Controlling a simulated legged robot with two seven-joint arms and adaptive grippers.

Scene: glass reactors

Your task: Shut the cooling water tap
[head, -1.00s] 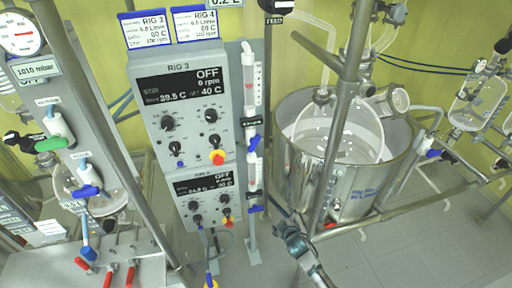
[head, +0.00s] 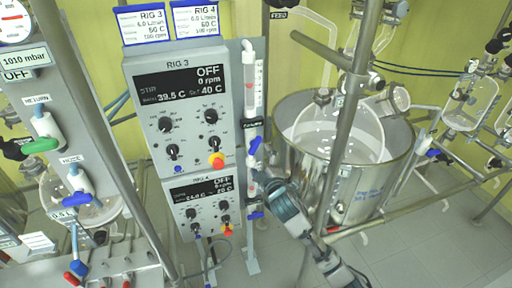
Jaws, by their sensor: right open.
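Two flow tubes stand beside the control boxes. The upper flow tube (head: 249,85) has a blue tap handle (head: 254,146) below it, tilted. A lower blue tap handle (head: 256,214) sits under the second tube. Which of them is the cooling water tap I cannot read from the small labels. My right gripper (head: 268,184) reaches in from the lower right and is open, in front of or beside the lower flow tube and below the upper blue handle. It partly hides the lower tube; contact cannot be told. My left gripper is not in view.
The RIG 3 control box (head: 182,110) and a lower box (head: 203,205) stand left of the tubes. A steel vessel (head: 345,175) and a slanted pole (head: 347,120) stand right.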

